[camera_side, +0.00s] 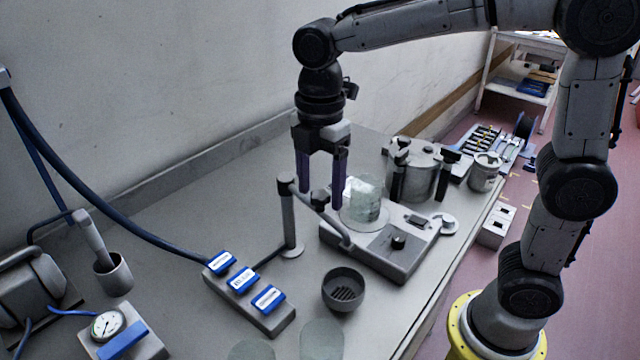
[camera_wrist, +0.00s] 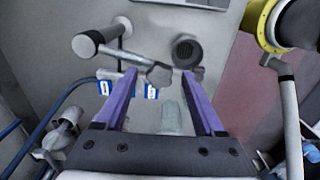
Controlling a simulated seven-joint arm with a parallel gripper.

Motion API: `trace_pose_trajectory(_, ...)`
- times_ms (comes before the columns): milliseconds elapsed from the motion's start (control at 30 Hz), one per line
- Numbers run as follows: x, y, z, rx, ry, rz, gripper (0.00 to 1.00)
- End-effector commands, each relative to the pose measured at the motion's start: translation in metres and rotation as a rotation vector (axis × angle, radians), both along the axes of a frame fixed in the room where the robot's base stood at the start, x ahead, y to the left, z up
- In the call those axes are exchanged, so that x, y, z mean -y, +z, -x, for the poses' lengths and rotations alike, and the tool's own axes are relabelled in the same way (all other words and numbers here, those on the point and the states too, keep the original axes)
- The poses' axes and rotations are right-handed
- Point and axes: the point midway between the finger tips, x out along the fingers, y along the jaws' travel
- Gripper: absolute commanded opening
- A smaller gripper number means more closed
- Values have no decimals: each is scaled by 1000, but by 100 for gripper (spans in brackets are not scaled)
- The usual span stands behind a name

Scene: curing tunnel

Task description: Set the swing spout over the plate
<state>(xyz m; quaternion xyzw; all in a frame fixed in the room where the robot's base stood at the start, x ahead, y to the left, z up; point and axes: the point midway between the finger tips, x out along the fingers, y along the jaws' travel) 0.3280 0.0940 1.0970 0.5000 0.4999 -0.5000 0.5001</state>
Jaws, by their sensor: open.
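The swing spout (camera_side: 335,229) is a grey arm reaching from the top of an upright post, with a dark knob (camera_side: 320,199) partway along. Its tip shows against the left edge of the hotplate unit (camera_side: 372,264), short of the round plate (camera_side: 352,219). A glass beaker (camera_side: 367,190) stands on the plate. My gripper (camera_side: 321,200) is open, pointing down, with a purple finger on each side of the knob. In the wrist view the knob (camera_wrist: 160,75) lies between the fingertips (camera_wrist: 159,74); contact cannot be told. I cannot make out the plate there.
A dark drain cup (camera_side: 344,290) stands in front of the hotplate unit. A strip with blue labels (camera_side: 250,292) lies left of it. A lidded pot (camera_side: 415,168) is behind the plate. Glassware (camera_side: 322,342) stands at the front.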

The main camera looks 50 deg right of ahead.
Motion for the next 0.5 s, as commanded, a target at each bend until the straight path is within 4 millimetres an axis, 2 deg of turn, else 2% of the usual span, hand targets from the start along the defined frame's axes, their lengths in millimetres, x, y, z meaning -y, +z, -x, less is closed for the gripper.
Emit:
trace_pose_trajectory(167, 0, 0, 0, 0, 0, 0, 69)
trace_pose_trajectory(500, 0, 0, 0, 0, 0, 0, 8)
